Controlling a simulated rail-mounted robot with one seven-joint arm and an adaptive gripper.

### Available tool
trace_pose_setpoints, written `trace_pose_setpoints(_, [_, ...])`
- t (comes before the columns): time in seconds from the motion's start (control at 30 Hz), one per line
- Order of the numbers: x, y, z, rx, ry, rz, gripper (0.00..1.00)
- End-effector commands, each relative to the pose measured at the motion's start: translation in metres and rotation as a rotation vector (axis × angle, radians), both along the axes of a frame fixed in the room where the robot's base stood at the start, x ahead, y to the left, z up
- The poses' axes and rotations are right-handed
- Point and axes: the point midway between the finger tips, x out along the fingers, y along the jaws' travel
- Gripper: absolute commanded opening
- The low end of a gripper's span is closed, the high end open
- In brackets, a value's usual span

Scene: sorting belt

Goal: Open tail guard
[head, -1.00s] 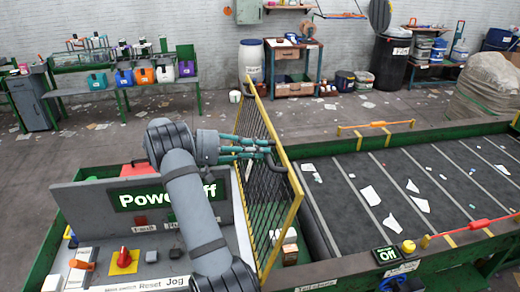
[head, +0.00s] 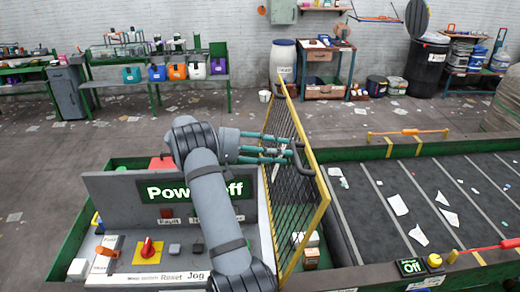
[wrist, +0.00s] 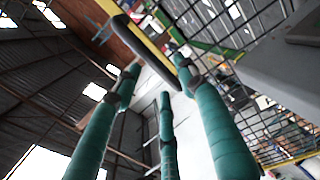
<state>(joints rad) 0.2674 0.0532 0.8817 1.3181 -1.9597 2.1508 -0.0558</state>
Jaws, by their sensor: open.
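The tail guard (head: 291,190) is a yellow-framed mesh panel standing upright at the near end of the belt. A dark bar handle (head: 300,158) shows on it. My gripper (head: 284,151) has several teal fingers spread beside the handle, pointing at the mesh. In the wrist view, the fingers (wrist: 152,90) are apart, and the dark handle (wrist: 150,55) crosses near their tips with the yellow frame behind it. They are not closed around it. Whether any finger touches the handle, I cannot tell.
A control panel with a "Power Off" display (head: 195,190) and a red knob (head: 147,248) lies under my arm. The dark belt (head: 440,200) holds scattered scraps right of the guard. A yellow button (head: 434,261) sits by an "Off" display. Boxes (head: 310,256) lie behind the mesh.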

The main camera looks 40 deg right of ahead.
Motion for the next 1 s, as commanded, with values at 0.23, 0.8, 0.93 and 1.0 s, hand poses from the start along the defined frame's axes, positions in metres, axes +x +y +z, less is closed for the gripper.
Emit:
trace_pose_setpoints(0.23, [0.035,0.044,0.009,-0.001,-0.003,0.002,0.41])
trace_pose_setpoints(0.8, [0.057,0.074,0.017,0.001,0.001,-0.001,0.41])
trace_pose_setpoints(0.93, [0.057,0.074,0.017,0.002,0.0,-0.001,0.41])
trace_pose_setpoints(1.0, [0.057,0.074,0.017,0.002,0.0,-0.001,0.41])
